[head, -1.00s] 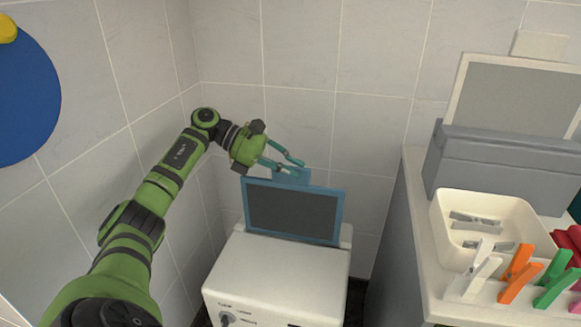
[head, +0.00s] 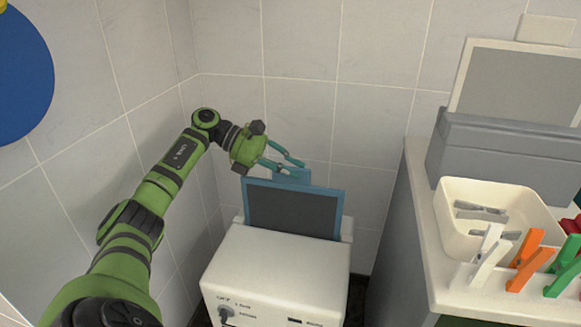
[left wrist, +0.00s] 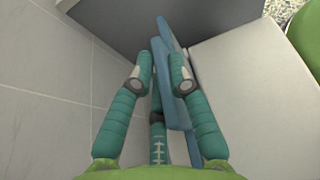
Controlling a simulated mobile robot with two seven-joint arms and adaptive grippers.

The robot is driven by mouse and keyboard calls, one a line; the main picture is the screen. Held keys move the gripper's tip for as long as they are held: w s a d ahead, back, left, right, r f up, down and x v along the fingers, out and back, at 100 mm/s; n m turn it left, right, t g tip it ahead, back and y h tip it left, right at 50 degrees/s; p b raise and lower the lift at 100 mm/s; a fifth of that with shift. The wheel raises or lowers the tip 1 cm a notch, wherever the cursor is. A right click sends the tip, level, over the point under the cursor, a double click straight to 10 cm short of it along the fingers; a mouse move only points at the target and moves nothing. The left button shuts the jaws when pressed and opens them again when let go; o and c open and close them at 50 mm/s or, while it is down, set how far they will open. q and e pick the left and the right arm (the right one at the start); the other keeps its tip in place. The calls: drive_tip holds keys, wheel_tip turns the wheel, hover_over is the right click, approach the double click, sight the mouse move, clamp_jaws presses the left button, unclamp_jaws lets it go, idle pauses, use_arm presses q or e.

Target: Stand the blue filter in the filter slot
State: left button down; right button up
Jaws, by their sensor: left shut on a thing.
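The blue filter (head: 293,210) is a blue-framed dark panel with a tab on top. It stands nearly upright at the back of the white machine (head: 277,262), which has a knob on its front. My left gripper (head: 291,168) is shut on the filter's top tab. In the left wrist view, the gripper's teal fingers (left wrist: 161,75) sit on either side of the blue filter edge (left wrist: 170,42). The filter's lower edge meets the machine's rear top, but I cannot tell whether it is inside the slot, which is hidden behind it. My right gripper is not in view.
A counter at right (head: 420,235) holds a cream tray (head: 462,236) with grey clips, several coloured clothespins (head: 525,262), and a grey box (head: 490,150) with a white-framed panel (head: 515,85). Tiled walls (head: 300,90) stand close behind and left of my arm.

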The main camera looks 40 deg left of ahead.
sight(264, 204)
use_arm(q)
drive_tip(key=shift+f+b, duration=2.95)
drive_tip(key=shift+f, duration=0.7)
drive_tip(key=shift+f+b, duration=3.45)
drive_tip(key=shift+f, duration=0.5)
drive_tip(key=c, duration=1.1)
unclamp_jaws()
drive_tip(key=v, duration=0.7)
drive_tip(key=shift+s+a+r, duration=0.1)
drive_tip(key=shift+a+r, duration=0.1)
